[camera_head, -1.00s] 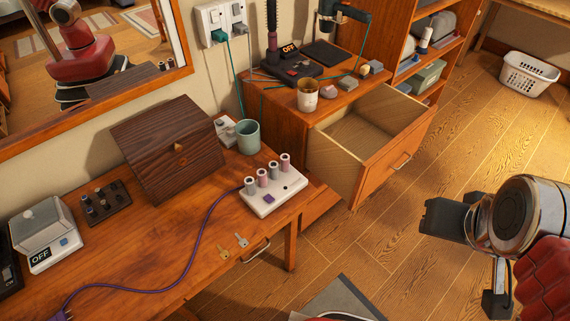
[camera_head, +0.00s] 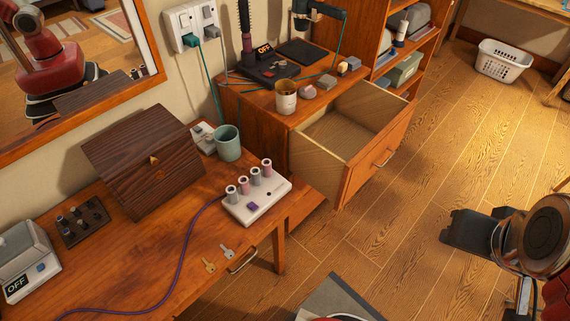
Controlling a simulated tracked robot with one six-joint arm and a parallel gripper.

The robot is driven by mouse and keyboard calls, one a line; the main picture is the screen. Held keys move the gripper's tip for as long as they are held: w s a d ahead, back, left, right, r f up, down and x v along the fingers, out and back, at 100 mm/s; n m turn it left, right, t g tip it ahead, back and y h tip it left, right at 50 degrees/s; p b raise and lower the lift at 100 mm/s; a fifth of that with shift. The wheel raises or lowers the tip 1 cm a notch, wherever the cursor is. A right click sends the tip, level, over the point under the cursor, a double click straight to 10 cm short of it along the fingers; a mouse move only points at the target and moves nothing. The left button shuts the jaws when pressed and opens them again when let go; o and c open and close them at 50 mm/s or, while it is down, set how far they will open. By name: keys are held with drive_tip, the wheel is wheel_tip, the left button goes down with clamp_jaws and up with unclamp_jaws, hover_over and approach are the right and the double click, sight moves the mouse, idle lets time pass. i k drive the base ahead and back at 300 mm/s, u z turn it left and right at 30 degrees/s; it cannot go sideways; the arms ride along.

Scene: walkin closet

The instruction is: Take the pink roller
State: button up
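A white roller base (camera_head: 258,203) with a purple switch sits at the right end of the wooden desk. Several upright rollers stand on it in a row. My gripper (camera_head: 462,230) is at the right edge of the view, over the floor and well apart from the base. Its fingers show only as a dark block, so I cannot tell whether they are open or shut.
Keys (camera_head: 218,257) lie in front, and a purple cord (camera_head: 180,255) crosses the desk. An open drawer (camera_head: 350,150) juts out between desk and gripper.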

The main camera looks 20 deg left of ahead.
sight(266, 172)
drive_tip(key=z, duration=0.6)
drive_tip(key=i, duration=1.25)
drive_tip(key=u, duration=2.7)
